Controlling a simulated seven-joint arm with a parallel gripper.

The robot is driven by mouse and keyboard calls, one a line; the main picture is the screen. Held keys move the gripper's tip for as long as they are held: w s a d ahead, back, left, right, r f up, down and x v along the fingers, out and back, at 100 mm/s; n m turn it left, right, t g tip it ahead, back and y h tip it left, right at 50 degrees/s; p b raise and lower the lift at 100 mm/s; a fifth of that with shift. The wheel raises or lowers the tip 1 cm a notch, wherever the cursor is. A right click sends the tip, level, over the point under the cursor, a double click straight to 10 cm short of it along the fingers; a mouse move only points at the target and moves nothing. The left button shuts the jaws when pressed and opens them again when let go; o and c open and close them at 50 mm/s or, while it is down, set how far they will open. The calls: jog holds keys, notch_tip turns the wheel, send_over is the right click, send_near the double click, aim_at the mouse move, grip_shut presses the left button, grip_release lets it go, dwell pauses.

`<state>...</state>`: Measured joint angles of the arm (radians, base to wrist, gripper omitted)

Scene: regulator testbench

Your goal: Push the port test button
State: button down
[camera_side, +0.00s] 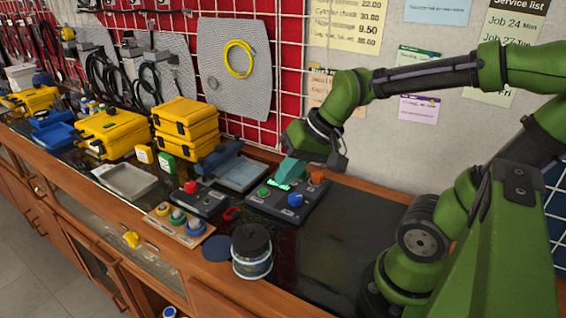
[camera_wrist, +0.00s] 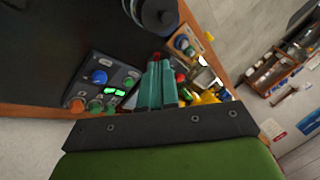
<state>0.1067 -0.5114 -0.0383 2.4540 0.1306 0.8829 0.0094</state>
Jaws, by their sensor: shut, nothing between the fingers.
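A dark button panel (camera_side: 290,213) stands on the bench, with a green button (camera_side: 263,191), a blue button (camera_side: 295,200) and an orange button (camera_side: 317,178). Its labels are too small to read, so I cannot tell which is the port test button. The wrist view shows the blue button (camera_wrist: 99,77), orange button (camera_wrist: 77,104) and bright green lit marks (camera_wrist: 115,91). My gripper (camera_side: 283,181), with teal fingers shut and empty, is over the back of the panel in the side view. In the wrist view its fingers (camera_wrist: 158,64) cover what lies beside the panel. Contact cannot be told.
A smaller box with a red button (camera_side: 191,188) stands left of the panel. A wooden board (camera_side: 163,226) with several coloured knobs and a dark spool (camera_side: 251,262) are in front. Yellow cases (camera_side: 187,120) stand behind left. The dark bench top (camera_side: 350,235) right of the panel is clear.

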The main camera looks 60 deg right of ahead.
jog(key=w+d+f+m+y, duration=0.1)
jog(key=w+d+f+m, duration=0.45)
jog(key=w+m, duration=0.35)
jog(key=m+t+h, duration=0.2)
jog(key=m+t, duration=0.1)
jog(key=m, duration=0.6)
send_over(266, 192)
jog(key=f, duration=0.2)
jog(key=shift+d, duration=0.15)
jog(key=shift+y, duration=0.3)
jog(key=shift+f, duration=4.4)
jog(key=shift+f, duration=0.4)
